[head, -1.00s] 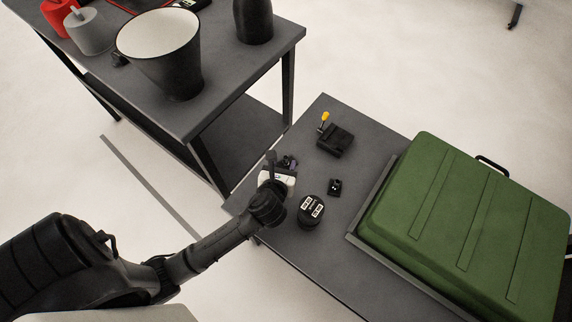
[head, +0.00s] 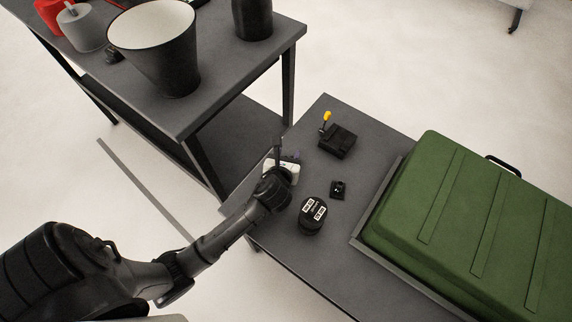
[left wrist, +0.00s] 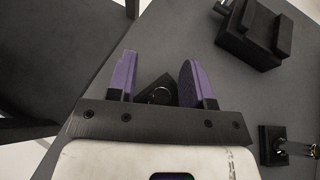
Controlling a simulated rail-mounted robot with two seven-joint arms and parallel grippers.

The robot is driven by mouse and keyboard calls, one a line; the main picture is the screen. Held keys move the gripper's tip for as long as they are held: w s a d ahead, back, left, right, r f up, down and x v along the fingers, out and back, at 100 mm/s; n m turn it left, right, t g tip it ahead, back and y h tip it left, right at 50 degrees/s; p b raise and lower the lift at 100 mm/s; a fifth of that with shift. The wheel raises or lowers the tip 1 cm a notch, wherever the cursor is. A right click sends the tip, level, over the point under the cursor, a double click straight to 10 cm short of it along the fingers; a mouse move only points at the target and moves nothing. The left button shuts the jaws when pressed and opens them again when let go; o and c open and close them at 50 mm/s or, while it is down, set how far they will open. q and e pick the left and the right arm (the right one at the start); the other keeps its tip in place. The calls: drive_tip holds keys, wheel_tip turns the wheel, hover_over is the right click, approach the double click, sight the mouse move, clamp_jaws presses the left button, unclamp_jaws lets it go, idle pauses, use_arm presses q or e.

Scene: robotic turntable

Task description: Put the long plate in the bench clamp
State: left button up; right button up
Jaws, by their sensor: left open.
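The bench clamp appears to be the black block with a yellow-tipped lever (head: 337,141) on the low grey table. Its dark body also shows at the top right of the left wrist view (left wrist: 255,36). My left gripper (head: 291,156) is over the table's left corner, left of the clamp. In the left wrist view its purple fingers (left wrist: 160,72) are apart. A dark angular piece with a round hole or boss (left wrist: 157,94) shows between them, ungripped. It may be the long plate, but its full length is hidden. My right gripper is out of view.
A round black device with white labels (head: 313,214) and a small black block (head: 339,190) stand near the gripper. A large green case (head: 470,225) fills the table's right side. A taller table (head: 225,75) with a bucket (head: 160,65) stands behind left.

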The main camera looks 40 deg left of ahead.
use_arm(q)
clamp_jaws()
idle(0.3)
